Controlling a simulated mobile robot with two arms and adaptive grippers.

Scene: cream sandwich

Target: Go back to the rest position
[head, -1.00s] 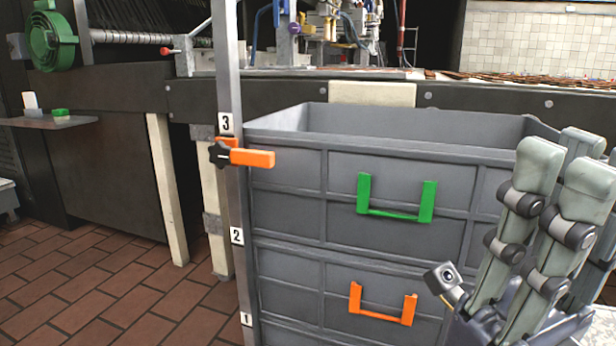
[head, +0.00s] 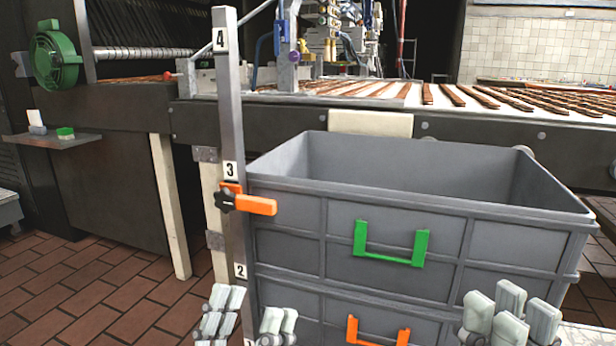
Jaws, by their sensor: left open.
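My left gripper (head: 248,318) shows at the bottom edge, left of centre, in front of the post and the lower crate. My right gripper (head: 510,317) shows at the bottom right, in front of the crates. Its fingertips also point up and overlap from this angle, so I cannot tell how far apart they are. I see nothing held in it. The rest of both arms is below the picture.
A grey crate (head: 400,200) with a green handle (head: 390,256) sits on another grey crate (head: 290,305) with an orange handle. A numbered metal post (head: 228,130) with an orange clamp (head: 250,205) stands left of them. Behind runs a conveyor (head: 420,100) with brown bars. Tiled floor (head: 90,290) is clear at left.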

